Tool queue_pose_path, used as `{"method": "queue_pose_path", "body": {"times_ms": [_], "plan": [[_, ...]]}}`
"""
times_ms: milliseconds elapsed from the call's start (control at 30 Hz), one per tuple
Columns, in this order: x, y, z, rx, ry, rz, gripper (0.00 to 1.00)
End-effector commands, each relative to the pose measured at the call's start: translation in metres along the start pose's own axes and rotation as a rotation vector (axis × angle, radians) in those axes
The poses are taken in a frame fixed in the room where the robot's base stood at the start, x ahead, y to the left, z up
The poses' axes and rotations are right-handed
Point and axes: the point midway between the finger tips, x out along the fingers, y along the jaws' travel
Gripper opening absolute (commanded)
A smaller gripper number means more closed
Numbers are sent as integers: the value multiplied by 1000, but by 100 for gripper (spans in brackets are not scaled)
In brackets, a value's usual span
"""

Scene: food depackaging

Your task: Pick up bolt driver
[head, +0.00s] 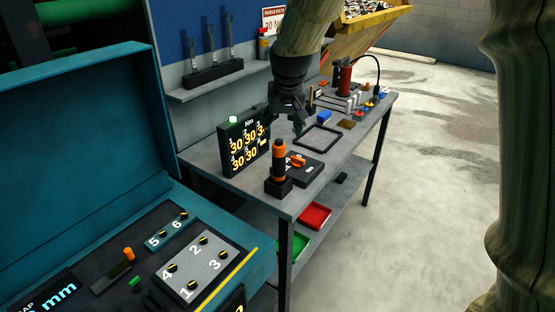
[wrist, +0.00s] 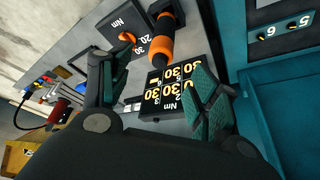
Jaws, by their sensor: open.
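The bolt driver (head: 279,160) has a black body with orange bands and stands upright in a black holder (head: 278,187) at the near corner of the grey workbench. My gripper (head: 286,122) hangs above the bench, behind the driver in the head view, apart from it and empty. In the wrist view the driver (wrist: 161,42) shows at top centre, beyond the two spread fingers (wrist: 160,75).
A display (head: 243,143) with yellow numbers stands left of the driver. A black box with an orange knob (head: 298,162) sits right of it. An empty black frame (head: 318,139) lies behind. A teal case (head: 85,160) fills the near left; red (head: 314,216) and green bins are below.

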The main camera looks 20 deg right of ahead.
Motion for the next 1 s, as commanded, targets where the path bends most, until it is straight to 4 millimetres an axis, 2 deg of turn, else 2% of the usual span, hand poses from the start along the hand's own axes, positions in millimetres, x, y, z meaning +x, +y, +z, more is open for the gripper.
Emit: {"method": "queue_pose_path", "body": {"times_ms": [133,500,767,1000], "plan": [[4,-5,-3,-5,-1,-2,61],[45,-7,-3,-7,0,-3,61],[54,-5,-3,-6,1,-3,61],[73,-3,-3,-4,-2,-2,61]]}}
